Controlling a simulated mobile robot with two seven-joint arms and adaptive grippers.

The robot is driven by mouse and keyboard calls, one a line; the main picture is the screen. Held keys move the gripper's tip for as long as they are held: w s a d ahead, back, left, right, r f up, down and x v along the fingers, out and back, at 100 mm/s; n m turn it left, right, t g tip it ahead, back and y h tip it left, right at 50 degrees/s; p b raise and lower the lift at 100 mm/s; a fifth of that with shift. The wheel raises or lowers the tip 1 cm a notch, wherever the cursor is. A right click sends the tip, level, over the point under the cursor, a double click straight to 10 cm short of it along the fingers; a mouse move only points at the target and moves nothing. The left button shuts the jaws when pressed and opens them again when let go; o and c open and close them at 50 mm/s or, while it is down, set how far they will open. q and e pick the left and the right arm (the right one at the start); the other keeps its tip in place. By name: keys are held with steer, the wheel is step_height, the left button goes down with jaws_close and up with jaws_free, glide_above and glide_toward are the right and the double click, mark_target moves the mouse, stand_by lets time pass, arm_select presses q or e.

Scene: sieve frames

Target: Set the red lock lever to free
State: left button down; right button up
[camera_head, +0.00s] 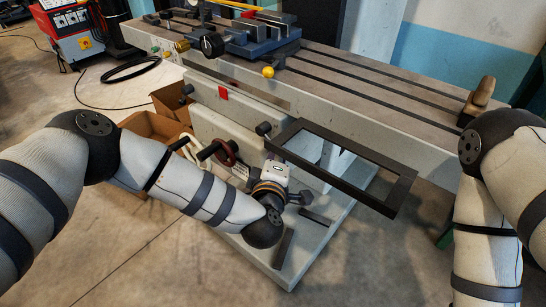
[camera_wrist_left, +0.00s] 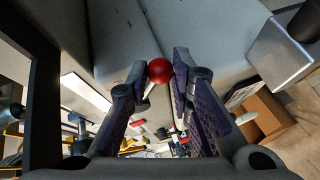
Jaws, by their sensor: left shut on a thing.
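The red ball knob (camera_wrist_left: 160,71) of a lever sits between the fingertips of my left gripper (camera_wrist_left: 161,68) in the left wrist view. The two fingers are closed in on the knob from both sides. A thin pale shaft shows just below the knob. Beyond it are the grey faces of the machine. In the head view my left wrist (camera_head: 270,177) is low in front of the machine, and the knob and fingertips are hidden there. The lever's lock or free markings cannot be made out. My right gripper is out of view; only its arm shows at the right.
A black rectangular frame (camera_head: 302,128) juts from the machine's front, close to my left wrist. A dark red handwheel (camera_head: 230,151) is left of the wrist. The grey slotted table (camera_head: 350,95) lies above. Cardboard boxes (camera_head: 150,126) stand at left. The front floor is clear.

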arm_select(q)
steer(key=shift+d+r+n+g+h, duration=0.15)
steer(key=shift+r+n+g+h, duration=0.15)
steer(key=shift+r+n, duration=0.2)
steer(key=c, duration=1.4)
jaws_free()
steer(key=shift+o, duration=0.2)
steer(key=shift+s, duration=0.1)
steer(key=v, duration=1.2)
